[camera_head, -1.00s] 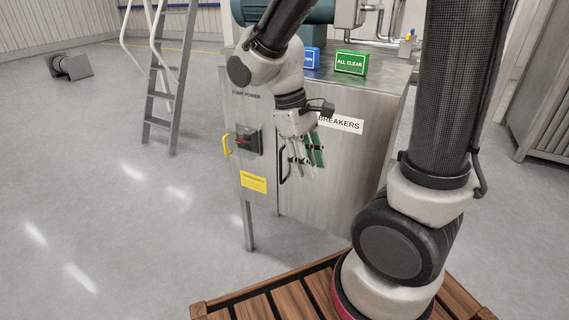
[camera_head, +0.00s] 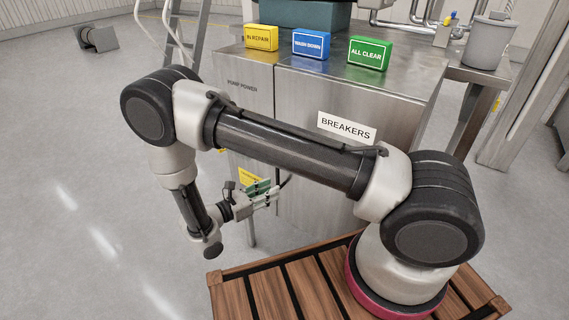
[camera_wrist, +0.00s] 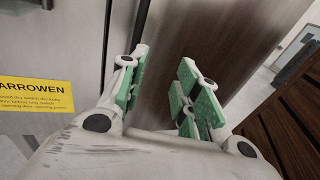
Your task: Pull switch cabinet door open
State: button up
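The switch cabinet (camera_head: 330,190) is a steel box, and its right-hand door carries a BREAKERS label (camera_head: 347,128). The door (camera_wrist: 180,30) looks shut in both views, with a dark vertical seam at its left edge. Its black handle (camera_head: 287,181) is mostly hidden behind my gripper in the head view. In the wrist view a dark handle bar (camera_wrist: 141,22) shows above the left finger. My gripper (camera_head: 272,194) points at the handle from the front left. In the wrist view its green-padded fingers (camera_wrist: 160,80) are apart, with nothing seen between them.
Yellow (camera_head: 261,37), blue (camera_head: 311,44) and green (camera_head: 369,52) sign blocks stand on the cabinet top. A yellow warning label (camera_wrist: 36,95) is on the left panel. A wooden slatted platform (camera_head: 240,294) lies in front. Open floor (camera_head: 60,200) is at the left.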

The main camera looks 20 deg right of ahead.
jog(key=w+d, duration=0.1)
jog(key=w, duration=0.1)
jog(key=w+d+r+t, duration=0.1)
jog(key=w+d, duration=0.1)
jog(key=w+d+r+t, duration=0.1)
jog(key=w+d, duration=0.1)
jog(key=shift+d+n, duration=0.25)
jog(key=shift+n, duration=0.15)
jog(key=shift+c, duration=0.2)
grip_shut()
